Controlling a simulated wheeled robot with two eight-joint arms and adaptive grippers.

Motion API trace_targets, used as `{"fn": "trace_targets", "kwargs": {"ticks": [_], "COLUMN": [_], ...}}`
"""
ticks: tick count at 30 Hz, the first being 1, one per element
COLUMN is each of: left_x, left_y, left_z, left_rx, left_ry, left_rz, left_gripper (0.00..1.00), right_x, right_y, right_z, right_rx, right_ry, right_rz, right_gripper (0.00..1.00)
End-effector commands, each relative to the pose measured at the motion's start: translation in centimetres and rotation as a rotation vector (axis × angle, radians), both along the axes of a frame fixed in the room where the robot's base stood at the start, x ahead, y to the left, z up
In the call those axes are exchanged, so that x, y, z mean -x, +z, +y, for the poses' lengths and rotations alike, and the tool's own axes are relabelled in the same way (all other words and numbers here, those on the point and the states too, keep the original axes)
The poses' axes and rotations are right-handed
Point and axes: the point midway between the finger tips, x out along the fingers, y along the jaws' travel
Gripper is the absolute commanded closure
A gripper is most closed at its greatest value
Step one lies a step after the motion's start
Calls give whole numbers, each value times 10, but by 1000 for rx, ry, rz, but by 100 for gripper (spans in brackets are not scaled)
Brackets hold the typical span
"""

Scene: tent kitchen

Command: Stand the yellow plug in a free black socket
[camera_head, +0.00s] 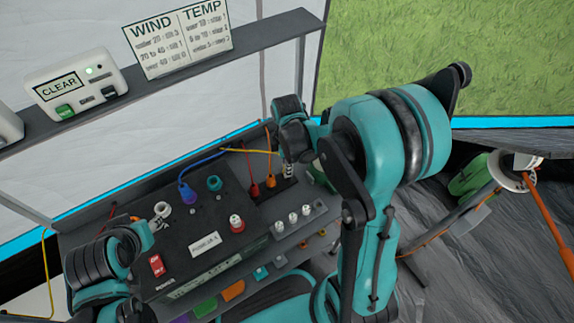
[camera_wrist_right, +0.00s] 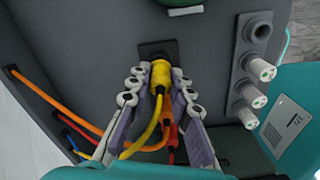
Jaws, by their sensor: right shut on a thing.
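The yellow plug (camera_wrist_right: 161,75) is between the fingers of my right gripper (camera_wrist_right: 160,98), which is shut on it. Its far end overlaps the square black socket (camera_wrist_right: 157,49); I cannot tell whether it is inside or just above it. The yellow cable (camera_wrist_right: 146,134) bends back towards the wrist camera. In the head view my right gripper (camera_head: 288,170) is over the back right of the panel, and its arm hides much of the plug.
A red plug (camera_head: 253,189) and an orange plug (camera_head: 270,181) with cables stand close beside my right gripper. A blue plug (camera_head: 187,192) stands further left. Several pale posts (camera_head: 293,218) line the right of the panel. A shelf (camera_head: 250,43) with signs runs behind.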

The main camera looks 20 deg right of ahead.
Motion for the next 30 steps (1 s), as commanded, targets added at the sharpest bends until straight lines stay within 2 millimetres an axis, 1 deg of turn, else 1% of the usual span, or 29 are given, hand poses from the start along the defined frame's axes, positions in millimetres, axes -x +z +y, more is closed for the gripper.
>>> {"fn": "trace_targets", "kwargs": {"ticks": [20, 21, 23, 24, 30], "left_x": [0, 0, 0, 0, 0], "left_y": [-13, -13, -12, -12, -12], "left_z": [0, 0, 0, 0, 0], "left_rx": [0, 0, 0, 0, 0], "left_ry": [0, 0, 0, 0, 0], "left_rz": [0, 0, 0, 0, 0], "left_gripper": [60, 60, 60, 60, 60], "right_x": [0, 0, 0, 0, 0], "right_y": [-14, -15, -14, -14, -14], "right_z": [0, 0, 0, 0, 0], "right_rx": [0, 0, 0, 0, 0], "right_ry": [0, 0, 0, 0, 0], "right_rz": [0, 0, 0, 0, 0], "right_gripper": [100, 77, 61, 55, 55]}}
